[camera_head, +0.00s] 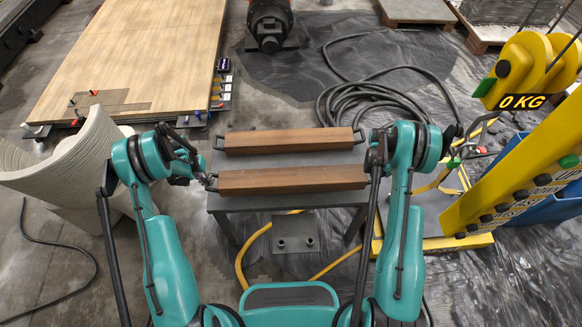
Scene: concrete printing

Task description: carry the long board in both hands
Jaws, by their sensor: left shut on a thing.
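Two long brown boards with dark handles at their ends lie parallel on a grey table (290,202). The near board (292,181) lies along the table's front; the far board (288,141) lies behind it. My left gripper (207,180) is shut on the left end handle of the near board. My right gripper (376,152) is by the right end of the near board, mostly hidden by my own arm. Whether it touches that end's handle cannot be seen. The near board looks level and close to the tabletop; I cannot tell if it touches.
A yellow weighing frame (520,180) with a "0 KG" display stands at right. A black hose coil (372,100) lies behind the table. A curved grey printed piece (75,165) is at left, a large wooden panel (140,60) beyond it. A yellow hose (250,250) runs below.

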